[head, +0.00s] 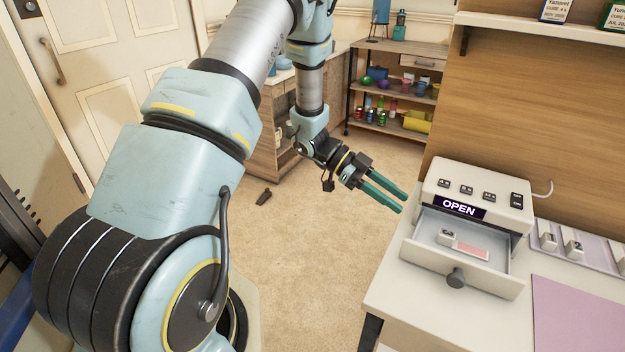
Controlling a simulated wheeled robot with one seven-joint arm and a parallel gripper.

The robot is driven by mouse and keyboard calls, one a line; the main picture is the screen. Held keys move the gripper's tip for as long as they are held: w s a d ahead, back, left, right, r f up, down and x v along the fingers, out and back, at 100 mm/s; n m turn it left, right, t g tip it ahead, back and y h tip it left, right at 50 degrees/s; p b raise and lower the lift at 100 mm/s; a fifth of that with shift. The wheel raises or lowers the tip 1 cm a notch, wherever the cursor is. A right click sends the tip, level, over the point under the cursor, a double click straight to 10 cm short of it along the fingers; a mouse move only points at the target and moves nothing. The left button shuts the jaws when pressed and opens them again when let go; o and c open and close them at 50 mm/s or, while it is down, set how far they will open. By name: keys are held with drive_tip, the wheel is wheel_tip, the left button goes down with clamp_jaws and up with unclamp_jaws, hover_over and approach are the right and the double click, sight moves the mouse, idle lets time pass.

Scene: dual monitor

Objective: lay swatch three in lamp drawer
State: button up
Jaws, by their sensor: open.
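A white box-shaped unit (480,189) with an "OPEN" sign stands on the white table at the right. Its drawer (423,251) is pulled out. Inside lies a swatch (473,250) with a white numbered block at its left end and a pinkish-red flat part. Its number is too small to read surely. It lies flat and nothing holds it. My gripper (402,201) is open and empty, with green fingers, to the left of the unit, apart from the drawer and the swatch. Whether this unit is the lamp drawer's housing I cannot tell; no lamp shows.
More white numbered blocks (574,249) stand in a pale tray at the right, seemingly marked 1 and 2. A purple mat (582,311) lies in front of them. A wooden shelf (392,97) with colourful items stands far back. Carpeted floor is open left of the table.

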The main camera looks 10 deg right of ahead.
drive_tip(key=w+a+r+n+t+y, duration=0.1)
drive_tip(key=w+a+r+n+t, duration=0.25)
drive_tip(key=w+t, duration=0.35)
drive_tip(key=w+a+r+n+t, duration=0.25)
drive_tip(key=w+n+t, duration=0.25)
drive_tip(key=w, duration=0.5)
drive_tip(key=w+a+r+n+t+y, duration=0.25)
drive_tip(key=a+n+y, duration=0.3)
drive_tip(key=a, duration=0.75)
drive_tip(key=s+a+r+n+g+y+p, duration=0.1)
drive_tip(key=s+a+n+g+y, duration=0.3)
drive_tip(key=s+a+n, duration=0.6)
drive_tip(key=s+a+r, duration=0.1)
drive_tip(key=s+a, duration=0.3)
drive_tip(key=s, duration=0.4)
drive_tip(key=shift+a+r+n, duration=0.2)
drive_tip(key=shift+n, duration=0.1)
